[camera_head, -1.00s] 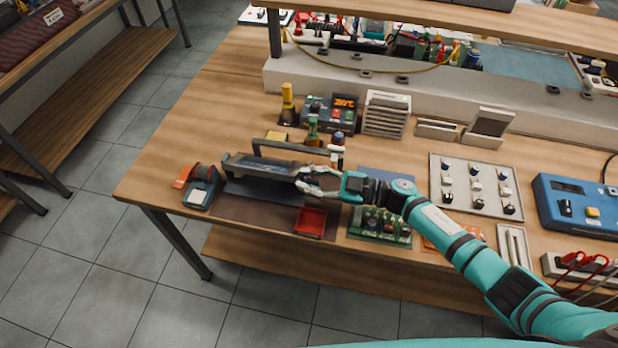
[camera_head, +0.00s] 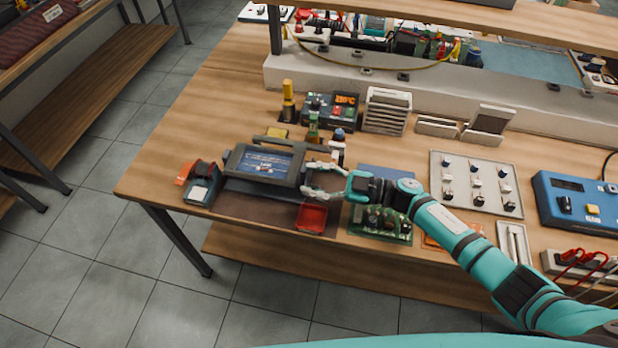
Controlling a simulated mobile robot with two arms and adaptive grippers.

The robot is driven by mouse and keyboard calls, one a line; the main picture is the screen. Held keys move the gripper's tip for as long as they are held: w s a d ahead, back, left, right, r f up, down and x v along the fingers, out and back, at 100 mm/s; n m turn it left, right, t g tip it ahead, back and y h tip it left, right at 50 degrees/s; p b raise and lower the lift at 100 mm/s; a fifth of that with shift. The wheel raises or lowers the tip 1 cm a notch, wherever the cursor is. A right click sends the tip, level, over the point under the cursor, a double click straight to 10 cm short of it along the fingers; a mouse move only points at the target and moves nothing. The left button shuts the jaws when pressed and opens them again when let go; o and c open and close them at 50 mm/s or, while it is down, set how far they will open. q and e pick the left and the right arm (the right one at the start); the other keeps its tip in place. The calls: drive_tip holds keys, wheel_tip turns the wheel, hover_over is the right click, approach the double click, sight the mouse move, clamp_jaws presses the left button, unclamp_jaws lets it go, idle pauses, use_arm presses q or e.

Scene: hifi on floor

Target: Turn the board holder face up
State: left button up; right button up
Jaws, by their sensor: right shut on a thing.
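The board holder (camera_head: 264,165) is a dark grey frame with a blue labelled face. It is tilted above the dark mat (camera_head: 245,208) near the table's left front, with the blue face showing toward me. My right gripper (camera_head: 312,178) is shut on the right end of the board holder. My left gripper is not in view.
A tape dispenser (camera_head: 201,184) stands close to the left of the holder. A red tray (camera_head: 311,217) and a green circuit board (camera_head: 381,222) lie at the front. Small bottles (camera_head: 313,128) stand close behind. A grey switch panel (camera_head: 474,184) lies to the right.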

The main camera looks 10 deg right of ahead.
drive_tip(key=v, duration=1)
drive_tip(key=shift+d+f, duration=0.15)
drive_tip(key=shift+d, duration=0.2)
drive_tip(key=shift+s+d, duration=0.1)
